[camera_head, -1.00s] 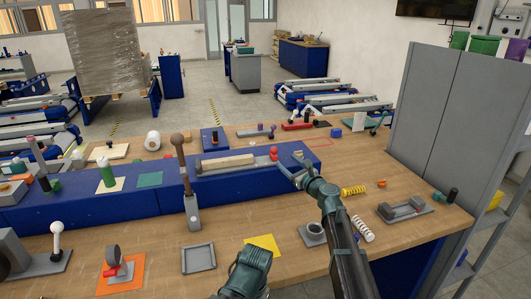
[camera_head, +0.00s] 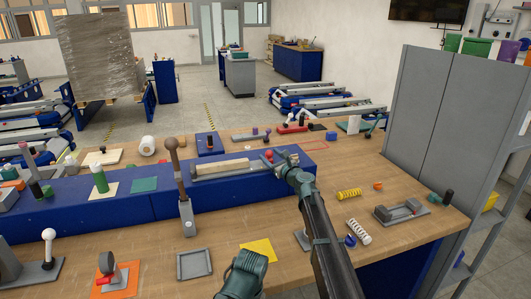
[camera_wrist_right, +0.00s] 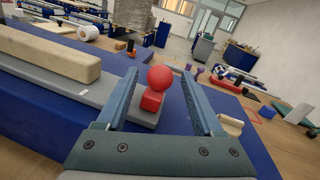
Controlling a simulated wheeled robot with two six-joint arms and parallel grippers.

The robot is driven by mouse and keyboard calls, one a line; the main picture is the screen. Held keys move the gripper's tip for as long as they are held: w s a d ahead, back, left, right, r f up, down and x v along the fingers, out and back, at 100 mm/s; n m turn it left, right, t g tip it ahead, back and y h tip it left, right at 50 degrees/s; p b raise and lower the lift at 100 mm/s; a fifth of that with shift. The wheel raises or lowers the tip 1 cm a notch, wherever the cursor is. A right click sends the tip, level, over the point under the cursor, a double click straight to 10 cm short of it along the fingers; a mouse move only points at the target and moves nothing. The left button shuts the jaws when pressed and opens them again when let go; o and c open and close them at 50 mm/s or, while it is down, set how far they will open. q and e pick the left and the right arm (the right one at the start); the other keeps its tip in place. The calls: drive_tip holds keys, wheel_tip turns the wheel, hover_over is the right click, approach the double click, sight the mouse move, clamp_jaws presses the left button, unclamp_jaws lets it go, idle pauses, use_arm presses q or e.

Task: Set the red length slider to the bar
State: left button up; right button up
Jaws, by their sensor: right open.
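The red length slider (camera_head: 267,156), a block with a round knob, sits on a grey rail (camera_head: 238,172) on the blue bench block. A pale wooden bar (camera_head: 222,166) lies along the rail to its left, with a gap between them. My right gripper (camera_head: 278,158) is at the slider. In the right wrist view the open fingers (camera_wrist_right: 160,82) stand on either side of the red slider (camera_wrist_right: 153,98), and the bar (camera_wrist_right: 45,52) lies left of them. Whether the fingers touch the slider is unclear.
A brown-knobbed lever (camera_head: 179,175) stands left of the rail's front. A yellow spring (camera_head: 349,194), a white spring (camera_head: 359,231) and a grey fixture (camera_head: 402,211) lie to the right. A grey cabinet (camera_head: 430,120) bounds the table's right side.

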drive_tip(key=x, duration=0.4)
drive_tip(key=shift+w+a, duration=0.1)
drive_tip(key=shift+w, duration=0.1)
clamp_jaws()
idle(1.2)
